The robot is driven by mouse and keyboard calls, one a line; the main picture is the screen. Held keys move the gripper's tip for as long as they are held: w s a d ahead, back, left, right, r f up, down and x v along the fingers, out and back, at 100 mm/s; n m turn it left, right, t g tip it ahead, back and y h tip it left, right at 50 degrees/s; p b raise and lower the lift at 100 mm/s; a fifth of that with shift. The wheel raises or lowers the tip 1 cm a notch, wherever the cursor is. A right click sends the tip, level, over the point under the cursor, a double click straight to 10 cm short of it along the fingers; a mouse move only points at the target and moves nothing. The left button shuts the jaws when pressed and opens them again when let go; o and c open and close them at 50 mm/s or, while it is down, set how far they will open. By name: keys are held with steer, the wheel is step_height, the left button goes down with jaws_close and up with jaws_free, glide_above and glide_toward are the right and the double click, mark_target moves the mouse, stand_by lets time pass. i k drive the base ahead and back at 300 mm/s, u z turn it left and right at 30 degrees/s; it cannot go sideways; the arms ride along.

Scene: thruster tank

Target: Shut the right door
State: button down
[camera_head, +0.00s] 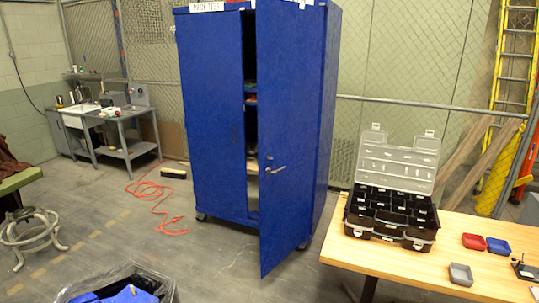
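A tall blue metal cabinet (332,100) on small casters stands in the middle of the view. Its right door (290,120) is swung part way open toward me, with a metal lever handle (276,170) near its free edge. The left door (213,115) looks shut. A narrow dark gap between the doors shows shelves with some items inside. The right door hides most of the interior. My gripper is not in view.
A wooden table (470,273) at the right holds an open black organizer case (392,215) and small bins. An orange cord (153,205) lies on the floor at left. A lined bin (120,280) and a stool (30,230) stand front left. Floor before the cabinet is clear.

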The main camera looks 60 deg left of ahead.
mark_target(290, 35)
steer(key=u, duration=0.45)
steer(key=i, duration=0.5)
steer(key=u, duration=1.05)
steer(key=i, duration=1.05)
steer(key=u, duration=0.6)
steer(key=k, duration=0.7)
steer(key=u, duration=0.3)
steer(key=i, duration=0.85)
steer(key=u, duration=0.1)
